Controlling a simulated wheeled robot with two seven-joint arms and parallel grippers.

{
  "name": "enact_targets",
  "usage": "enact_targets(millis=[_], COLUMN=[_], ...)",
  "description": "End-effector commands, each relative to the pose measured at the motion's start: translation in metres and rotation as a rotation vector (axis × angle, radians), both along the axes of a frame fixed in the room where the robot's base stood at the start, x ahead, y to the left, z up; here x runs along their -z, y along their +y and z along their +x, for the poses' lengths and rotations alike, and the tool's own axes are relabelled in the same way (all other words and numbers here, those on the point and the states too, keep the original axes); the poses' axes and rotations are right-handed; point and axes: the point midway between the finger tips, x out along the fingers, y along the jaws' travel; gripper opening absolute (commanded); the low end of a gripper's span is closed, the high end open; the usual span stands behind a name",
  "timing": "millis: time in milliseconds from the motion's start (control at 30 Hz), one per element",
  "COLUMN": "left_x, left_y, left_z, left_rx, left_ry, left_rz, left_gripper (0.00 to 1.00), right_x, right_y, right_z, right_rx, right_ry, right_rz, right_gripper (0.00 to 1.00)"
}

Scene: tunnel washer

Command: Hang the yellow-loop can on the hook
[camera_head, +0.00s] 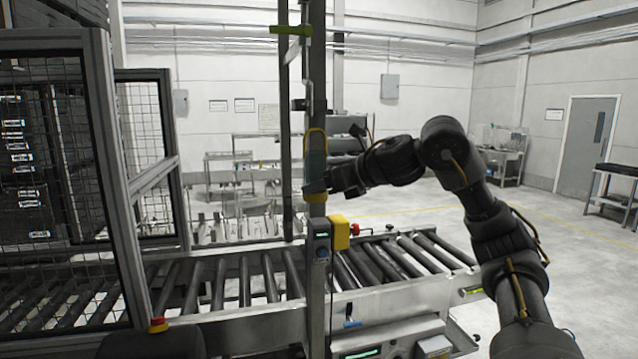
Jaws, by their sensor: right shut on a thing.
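The yellow-loop can (315,160) is a small grey-green can with a yellow loop at its top and a yellow band at its bottom. It is upright in front of the metal post, at about mid-height of the view. My right gripper (325,178) reaches in from the right and is shut on the can; its fingertips are small and partly hidden. A yellow-green bar (291,30) sticks out near the post's top, well above the can; I cannot tell for sure whether it is the hook. My left gripper is not in view.
A roller conveyor (240,318) runs across the front. A mesh guard frame (98,115) stands at the left. A yellow box (339,231) is on the post below the can. A red button (158,324) is at the lower left. The floor at the right is open.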

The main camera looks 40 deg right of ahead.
Motion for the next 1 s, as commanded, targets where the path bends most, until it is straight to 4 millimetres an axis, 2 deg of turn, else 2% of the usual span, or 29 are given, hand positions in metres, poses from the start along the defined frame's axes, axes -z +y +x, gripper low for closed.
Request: enact_targets(millis=[433, 1000], left_x=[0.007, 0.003], left_y=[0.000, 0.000], left_z=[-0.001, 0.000], left_rx=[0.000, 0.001], left_ry=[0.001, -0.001], left_rz=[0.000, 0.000], left_gripper=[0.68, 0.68], right_x=[0.001, -0.001], right_y=[-0.009, -0.026], right_z=[0.022, 0.055], right_rx=[-0.003, -0.005], right_ry=[-0.001, -0.001], right_rz=[0.003, 0.001], right_gripper=[0.24, 0.24])
